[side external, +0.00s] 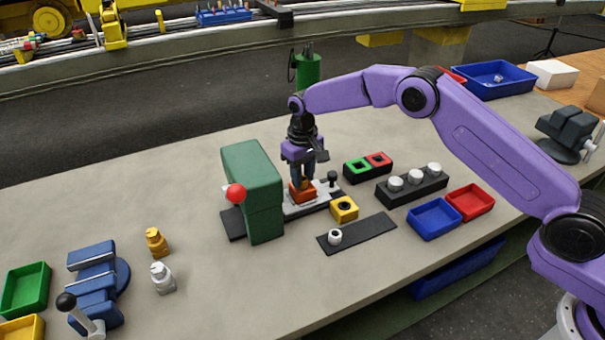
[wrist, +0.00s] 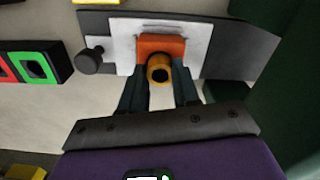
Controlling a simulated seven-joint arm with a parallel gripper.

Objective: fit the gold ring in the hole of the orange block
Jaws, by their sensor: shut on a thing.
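The orange block (side external: 303,197) sits on a white plate on the dark base beside the green press. In the wrist view the orange block (wrist: 162,46) lies just beyond my fingertips. The gold ring (wrist: 160,69) is between my fingers, its dark bore showing, in front of the block and overlapping it. My gripper (side external: 303,178) points down over the block and is shut on the ring; the wrist view shows my gripper (wrist: 160,82) too. The block's hole is hidden, so I cannot tell whether the ring has entered it.
The green press (side external: 263,190) with a red knob stands close left of my gripper. A black knob (side external: 333,178) rises at the plate's right. A yellow block (side external: 344,209), a green-and-red block pair (side external: 367,167) and a dark strip (side external: 365,234) with a white ring are nearby.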

